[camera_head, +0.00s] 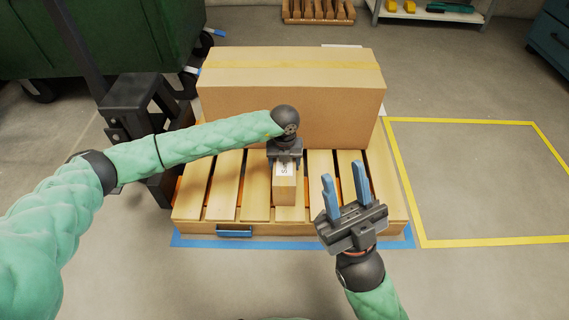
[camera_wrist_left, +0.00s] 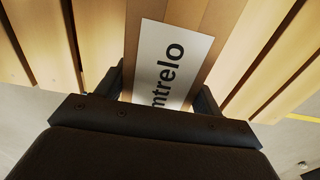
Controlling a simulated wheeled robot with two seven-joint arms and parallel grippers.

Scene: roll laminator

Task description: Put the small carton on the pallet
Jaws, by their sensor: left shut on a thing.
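The small carton (camera_head: 284,187) is a narrow brown box with a white printed label on top. It is at the middle of the wooden pallet (camera_head: 230,190), in front of a large carton (camera_head: 290,105). My left gripper (camera_head: 285,163) is over the small carton from above and shut on it. In the left wrist view the carton's label (camera_wrist_left: 172,62) shows between the fingers, with pallet slats around it. I cannot tell whether the carton's underside touches the slats. My right gripper (camera_head: 346,190) is open and empty over the pallet's front right part, its blue fingers apart.
A black step stool (camera_head: 140,105) stands left of the pallet, near a green bin (camera_head: 110,35). Blue tape (camera_head: 290,243) edges the pallet's front. A yellow-taped floor area (camera_head: 480,185) on the right is empty. A shelf (camera_head: 430,14) stands at the back.

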